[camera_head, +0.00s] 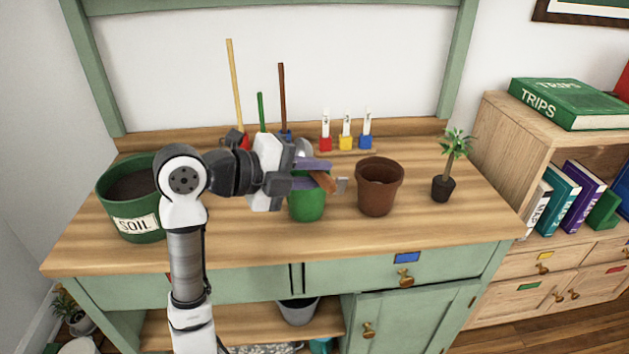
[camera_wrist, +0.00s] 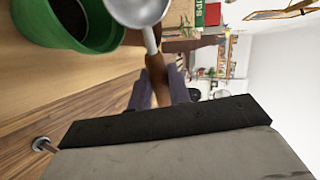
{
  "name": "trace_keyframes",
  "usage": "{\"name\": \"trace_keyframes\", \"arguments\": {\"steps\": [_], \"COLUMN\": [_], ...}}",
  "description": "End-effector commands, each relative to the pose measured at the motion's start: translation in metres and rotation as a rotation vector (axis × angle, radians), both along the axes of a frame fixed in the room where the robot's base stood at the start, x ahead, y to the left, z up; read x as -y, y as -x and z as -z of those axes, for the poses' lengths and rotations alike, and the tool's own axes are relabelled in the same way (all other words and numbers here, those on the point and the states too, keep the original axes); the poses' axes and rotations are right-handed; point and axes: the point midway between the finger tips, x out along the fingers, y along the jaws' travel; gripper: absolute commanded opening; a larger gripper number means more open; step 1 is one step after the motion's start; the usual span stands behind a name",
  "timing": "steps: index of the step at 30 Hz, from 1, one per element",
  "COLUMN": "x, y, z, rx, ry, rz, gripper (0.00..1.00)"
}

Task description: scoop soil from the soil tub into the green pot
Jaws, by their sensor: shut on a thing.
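My gripper (camera_head: 318,172) is shut on the brown handle (camera_head: 323,181) of a metal scoop, above and in front of the green pot (camera_head: 307,206). In the wrist view the scoop's grey bowl (camera_wrist: 138,9) is beside the green pot's rim (camera_wrist: 106,40). I see no soil on the visible part of the bowl. The pot's inside looks dark; I cannot tell whether that is soil or shadow. The dark green soil tub (camera_head: 112,205), labelled SOIL, stands at the left of the bench with dark soil in it, partly hidden by my arm.
A brown pot (camera_head: 379,190) stands just right of the green pot, and a small potted plant (camera_head: 443,186) farther right. Long-handled tools (camera_head: 235,90) and red, yellow and blue markers (camera_head: 345,140) stand at the back. The bench's front right (camera_head: 450,222) is clear.

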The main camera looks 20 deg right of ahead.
Motion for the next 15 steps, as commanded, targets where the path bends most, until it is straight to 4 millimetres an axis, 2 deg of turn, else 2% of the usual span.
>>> {"name": "trace_keyframes", "arguments": {"steps": [5,6,15], "x": [-0.002,-0.001,0.002], "y": [0.001,0.000,0.000], "z": [0.007,-0.004,-0.008], "rx": [0.015,0.011,-0.019], "ry": [0.070,0.045,-0.077], "rz": [0.000,0.000,0.000], "gripper": [0.00,0.00,0.00]}}
